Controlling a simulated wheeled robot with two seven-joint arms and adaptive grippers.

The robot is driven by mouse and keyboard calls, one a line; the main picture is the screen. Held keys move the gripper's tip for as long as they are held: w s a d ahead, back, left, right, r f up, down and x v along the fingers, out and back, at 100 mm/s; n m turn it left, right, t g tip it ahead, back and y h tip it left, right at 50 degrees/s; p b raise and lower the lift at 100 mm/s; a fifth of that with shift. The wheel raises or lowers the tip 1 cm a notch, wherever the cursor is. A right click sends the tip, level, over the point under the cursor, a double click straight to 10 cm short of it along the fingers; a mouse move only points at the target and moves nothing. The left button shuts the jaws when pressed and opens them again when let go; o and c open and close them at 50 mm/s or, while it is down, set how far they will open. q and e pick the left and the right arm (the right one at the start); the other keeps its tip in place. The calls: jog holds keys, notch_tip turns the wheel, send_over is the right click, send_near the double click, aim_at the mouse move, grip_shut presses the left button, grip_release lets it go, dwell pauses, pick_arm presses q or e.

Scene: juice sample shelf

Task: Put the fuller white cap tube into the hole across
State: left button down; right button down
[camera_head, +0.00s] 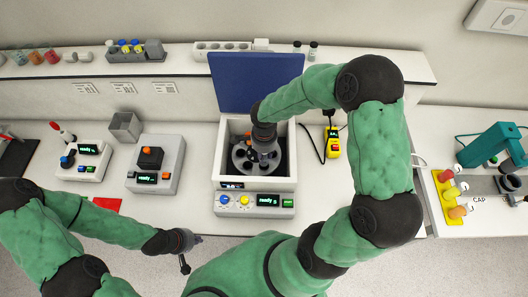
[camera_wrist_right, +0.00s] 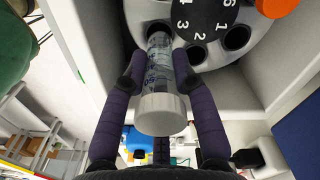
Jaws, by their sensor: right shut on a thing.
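The white cap tube (camera_wrist_right: 161,95) is clear with dark markings and sits between the fingers of my right gripper (camera_wrist_right: 160,75), which is shut on it. Its lower end is at a hole of the grey rotor (camera_wrist_right: 262,50) beside the numbers 3 and 4; how deep it sits is hidden. An orange cap (camera_wrist_right: 277,6) shows on the rotor's other side. In the head view the rotor (camera_head: 241,158) lies in the open centrifuge (camera_head: 228,184), with my right gripper (camera_head: 264,152) over it. My left gripper (camera_head: 192,254) is empty and open, low in front of the bench.
The centrifuge's blue lid (camera_head: 256,82) stands open behind it. A device with an orange knob (camera_head: 155,163) and a smaller one (camera_head: 84,160) stand to the left. A yellow meter (camera_head: 332,143) is to the right. A rack with colored caps (camera_head: 452,192) stands on the right bench.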

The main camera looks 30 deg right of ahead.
jog(key=shift+f, duration=0.45)
jog(key=shift+b, duration=0.7)
dwell(0.4)
jog(key=shift+f+b, duration=1.95)
jog(key=shift+b, duration=0.55)
jog(key=shift+b, duration=0.4)
dwell(0.4)
jog(key=shift+f+b, duration=0.8)
jog(key=shift+b, duration=0.05)
jog(key=shift+s+a, duration=0.1)
